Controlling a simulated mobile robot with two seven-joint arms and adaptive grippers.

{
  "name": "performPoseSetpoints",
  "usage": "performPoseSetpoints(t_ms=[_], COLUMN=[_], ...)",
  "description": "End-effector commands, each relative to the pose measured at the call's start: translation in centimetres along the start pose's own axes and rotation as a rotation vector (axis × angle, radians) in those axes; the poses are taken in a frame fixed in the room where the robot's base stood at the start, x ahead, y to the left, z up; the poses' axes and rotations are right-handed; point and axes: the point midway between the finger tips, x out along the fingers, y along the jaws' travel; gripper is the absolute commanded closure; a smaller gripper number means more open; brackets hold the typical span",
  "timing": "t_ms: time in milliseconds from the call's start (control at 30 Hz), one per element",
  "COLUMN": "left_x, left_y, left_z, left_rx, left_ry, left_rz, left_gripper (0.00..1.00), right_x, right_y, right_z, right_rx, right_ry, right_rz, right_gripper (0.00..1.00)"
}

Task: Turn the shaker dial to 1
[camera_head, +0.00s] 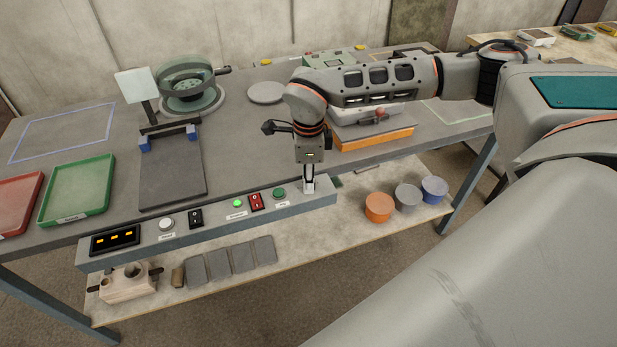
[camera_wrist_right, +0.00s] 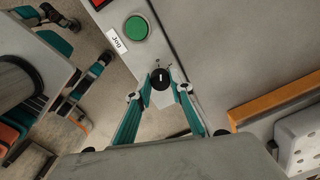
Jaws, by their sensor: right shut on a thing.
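The shaker dial is a small black knob with a white pointer line, seen in the right wrist view (camera_wrist_right: 160,79) on the grey control panel (camera_head: 225,215). My right gripper (camera_head: 309,187) points down at the right end of the panel. In the wrist view its two teal fingers (camera_wrist_right: 161,83) stand on either side of the knob, closed on it. In the head view the gripper hides the dial. The shaker (camera_head: 188,88) is probably the round green-grey device at the back. My left gripper is not in view.
The panel also has a green button labelled Jog (camera_head: 279,193), a red switch (camera_head: 256,201), a black switch (camera_head: 195,218) and a white button (camera_head: 166,224). An orange-edged unit (camera_head: 372,139) stands close behind my right gripper. Red (camera_head: 17,204) and green (camera_head: 77,189) trays lie left.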

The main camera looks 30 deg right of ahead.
Motion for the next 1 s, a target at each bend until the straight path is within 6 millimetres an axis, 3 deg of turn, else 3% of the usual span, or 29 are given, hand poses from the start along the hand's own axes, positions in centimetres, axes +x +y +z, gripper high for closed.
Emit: performPoseSetpoints(t_ms=[600, 1000], left_x=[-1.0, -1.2], left_y=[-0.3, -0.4], left_z=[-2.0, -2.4], left_rx=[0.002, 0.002], left_ry=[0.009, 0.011], left_rz=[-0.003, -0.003], left_gripper=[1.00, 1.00], right_x=[0.0, 0.0], right_y=[0.0, -0.1], right_z=[0.0, 0.1], right_rx=[0.485, 0.668], right_ry=[0.025, 0.033], right_rz=[0.002, 0.001], right_gripper=[1.00, 1.00])
